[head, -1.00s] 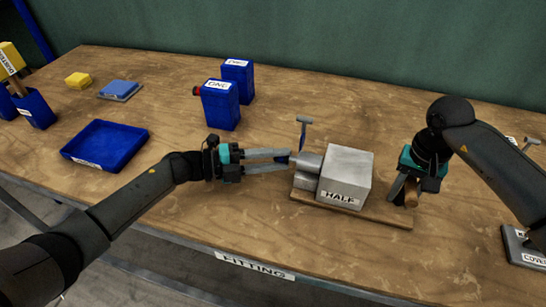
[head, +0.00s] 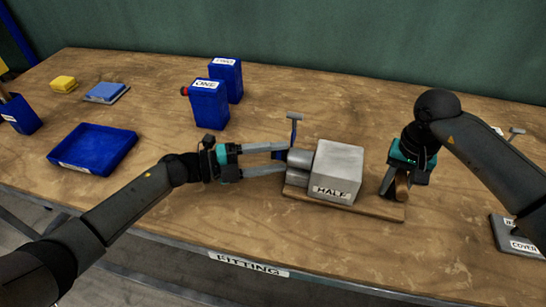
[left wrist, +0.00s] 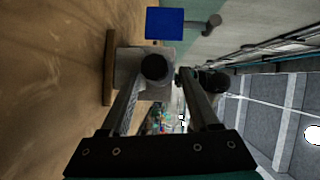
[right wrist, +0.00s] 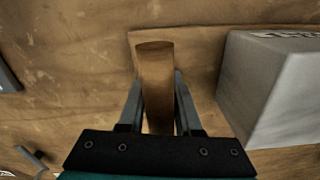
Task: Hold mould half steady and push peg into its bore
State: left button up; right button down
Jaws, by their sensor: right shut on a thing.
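The grey metal mould half (head: 336,168), marked HALF, sits on a wooden board (head: 385,211). A grey cylinder (head: 300,158) projects from its left face, with another rounded part (head: 296,178) below. In the left wrist view a dark round end (left wrist: 155,67) faces me; I cannot tell whether it is the peg's end or an empty bore. My left gripper (head: 286,158) is open, its fingertips just left of the cylinder. My right gripper (head: 397,194) is shut on the upright wooden grip (right wrist: 157,85) at the board's right end.
A blue stand with a T-handled tool (head: 295,117) is close behind the cylinder. Two blue containers (head: 208,105) and a blue tray (head: 94,149) stand to the left. A plate marked COVER (head: 520,237) lies at the right. The front table is mostly clear.

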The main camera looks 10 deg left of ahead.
pick_arm(q)
jog(key=shift+s+d+f, duration=0.15)
jog(key=shift+s+a, duration=0.1)
jog(key=shift+a, duration=0.1)
jog(key=v, duration=1.1)
jog(key=shift+a+r, duration=0.25)
jog(key=shift+a, duration=0.1)
